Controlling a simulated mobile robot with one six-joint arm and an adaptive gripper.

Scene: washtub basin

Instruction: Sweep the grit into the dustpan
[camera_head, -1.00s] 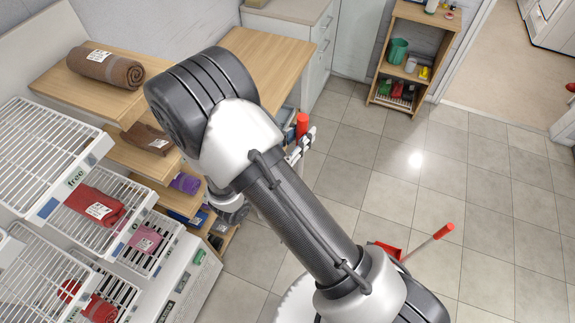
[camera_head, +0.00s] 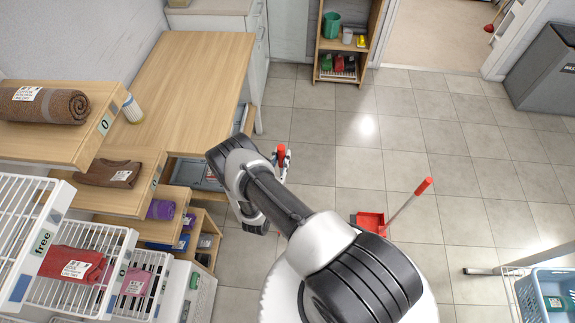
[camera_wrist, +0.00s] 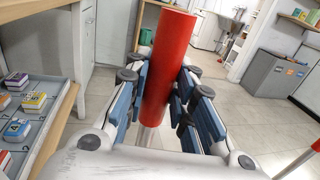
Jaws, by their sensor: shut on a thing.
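My gripper (camera_head: 281,163) is shut around a thick red handle grip (camera_wrist: 168,70); the grip's top also shows in the head view (camera_head: 281,150). A pale stick runs down below it in the wrist view, and its lower end is hidden. The red dustpan (camera_head: 369,220) lies on the tiled floor to the right of my gripper. Its pale stick slants up to a red grip (camera_head: 424,186). I cannot make out any grit on the floor.
A wooden counter (camera_head: 190,85) with an open drawer of small boxes (camera_wrist: 30,100) stands left of my gripper. White wire racks (camera_head: 75,262) are at lower left, a blue basket (camera_head: 545,300) at lower right. A wooden shelf (camera_head: 318,60) stands at the back. Tiled floor between is open.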

